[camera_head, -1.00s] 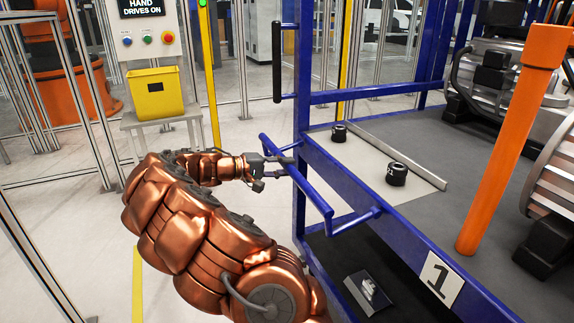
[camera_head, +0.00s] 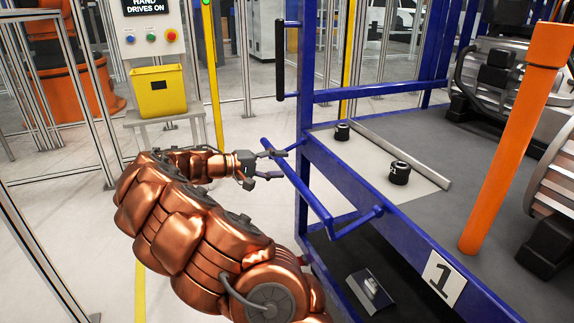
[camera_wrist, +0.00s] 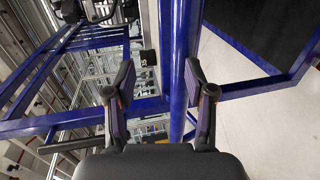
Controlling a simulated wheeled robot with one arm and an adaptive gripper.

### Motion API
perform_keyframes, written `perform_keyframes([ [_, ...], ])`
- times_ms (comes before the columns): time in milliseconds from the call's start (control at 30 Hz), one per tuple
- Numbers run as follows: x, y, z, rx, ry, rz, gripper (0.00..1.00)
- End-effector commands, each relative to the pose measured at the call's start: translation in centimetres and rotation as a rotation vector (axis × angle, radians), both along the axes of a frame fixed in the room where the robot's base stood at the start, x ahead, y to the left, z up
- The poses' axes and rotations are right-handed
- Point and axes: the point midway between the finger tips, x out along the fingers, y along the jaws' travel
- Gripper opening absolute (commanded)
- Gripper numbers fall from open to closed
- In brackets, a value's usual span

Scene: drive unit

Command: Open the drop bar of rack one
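Rack one is a blue frame (camera_head: 352,177) with a white "1" plate (camera_head: 442,278) at its front edge. Its blue drop bar (camera_head: 309,196) stands out from the front on side arms, about level with the deck. My gripper (camera_head: 280,164) is open at the bar's far part, with its fingers on either side of it. In the wrist view, the blue bar (camera_wrist: 179,75) runs lengthwise between my open gripper's fingers (camera_wrist: 160,70), closer to the right finger. Whether a finger touches the bar is not clear.
Two black cylinders (camera_head: 399,172) stand on the deck's pale mat. A black upright handle (camera_head: 280,60) is on the rack's far post. An orange post (camera_head: 512,140) rises at right. A yellow bin (camera_head: 158,90) stands back left. Floor left of the bar is clear.

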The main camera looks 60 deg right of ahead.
Motion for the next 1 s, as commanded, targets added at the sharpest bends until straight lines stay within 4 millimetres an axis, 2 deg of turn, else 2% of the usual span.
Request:
perform_keyframes([
  [200,2.3,3.6,0.7,0.004,-0.001,0.003,0.53],
  [400,3.9,6.2,1.3,0.005,-0.002,0.002,0.53],
  [600,4.5,7.3,1.5,0.005,0.000,-0.002,0.53],
  [900,4.6,7.5,1.6,0.005,0.000,-0.003,0.53],
  [1000,4.5,7.5,1.6,0.007,-0.001,-0.004,0.44],
])
